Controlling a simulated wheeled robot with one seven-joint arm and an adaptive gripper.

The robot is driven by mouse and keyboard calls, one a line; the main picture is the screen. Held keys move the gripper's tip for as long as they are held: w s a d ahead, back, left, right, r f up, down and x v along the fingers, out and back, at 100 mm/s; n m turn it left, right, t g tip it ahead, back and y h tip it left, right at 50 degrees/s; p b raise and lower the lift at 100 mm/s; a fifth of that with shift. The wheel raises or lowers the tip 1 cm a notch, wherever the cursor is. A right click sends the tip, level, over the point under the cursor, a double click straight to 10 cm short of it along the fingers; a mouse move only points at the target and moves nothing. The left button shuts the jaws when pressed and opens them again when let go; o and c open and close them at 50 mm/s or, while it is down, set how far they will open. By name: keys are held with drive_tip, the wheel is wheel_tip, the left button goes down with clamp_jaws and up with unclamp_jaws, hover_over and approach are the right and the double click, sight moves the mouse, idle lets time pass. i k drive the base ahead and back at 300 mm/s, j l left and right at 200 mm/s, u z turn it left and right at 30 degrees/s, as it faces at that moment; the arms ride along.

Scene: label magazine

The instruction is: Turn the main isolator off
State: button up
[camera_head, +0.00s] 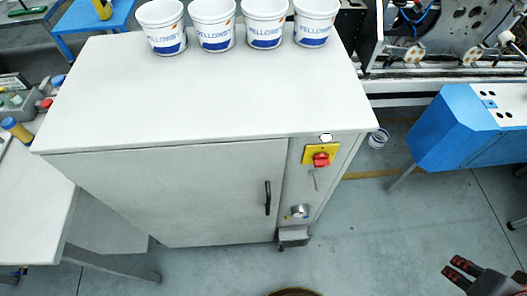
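The main isolator (321,159) is a red rotary knob on a yellow plate (308,153). It is on the upper right front of a light grey cabinet (185,195). The knob's exact turn position is too small to tell. My gripper (458,271) is at the bottom right corner, dark with red-marked fingers. Its two fingers show a gap between them, and nothing is seen between them. It is well apart from the isolator, lower and to the right in the picture.
Several white and blue cups (213,24) stand along the cabinet's back edge. A black door handle (267,198) and a round silver fitting (299,211) are on the front. A blue machine (455,130) stands at right; a white table (35,220) at left. The floor between gripper and cabinet is clear.

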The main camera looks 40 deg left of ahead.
sight(321, 160)
drive_tip(key=i+l+u, duration=0.1)
drive_tip(key=i+u, duration=0.15)
drive_tip(key=u, duration=0.15)
drive_tip(key=i+l+u, duration=0.2)
drive_tip(key=u, duration=0.2)
drive_tip(key=i+l+u, duration=0.15)
drive_tip(key=u, duration=0.25)
drive_tip(key=l+u, duration=0.1)
drive_tip(key=u, duration=1.35)
